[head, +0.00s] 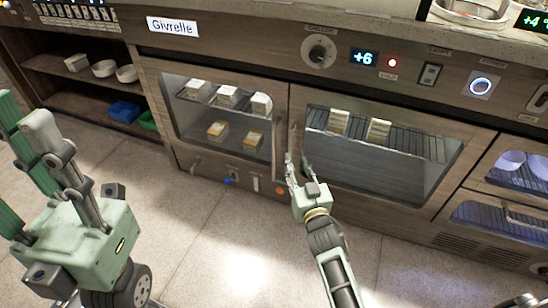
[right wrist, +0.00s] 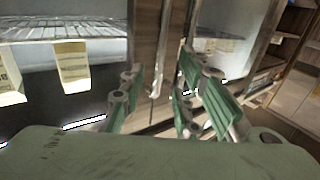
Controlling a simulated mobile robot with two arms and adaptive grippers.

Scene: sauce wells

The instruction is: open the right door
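The right door (head: 450,185) of the wood-fronted refrigerated cabinet is shut, with a glass pane and a rack behind it. A slim upright handle (head: 294,138) runs along its left edge. My right gripper (head: 298,163) is at the lower part of this handle, fingers apart. In the right wrist view, a pale upright bar (right wrist: 158,75) shows between the two green-padded fingers (right wrist: 155,98); I cannot tell whether they touch it. My left gripper (head: 24,108) is at the far left, open and empty, well away from the doors.
The shut left door (head: 165,110) adjoins, with packages behind its glass. Open shelves (head: 90,105) with bowls and bins stand at left. A control panel (head: 400,70) runs above the doors. The tiled floor (head: 210,230) in front is clear.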

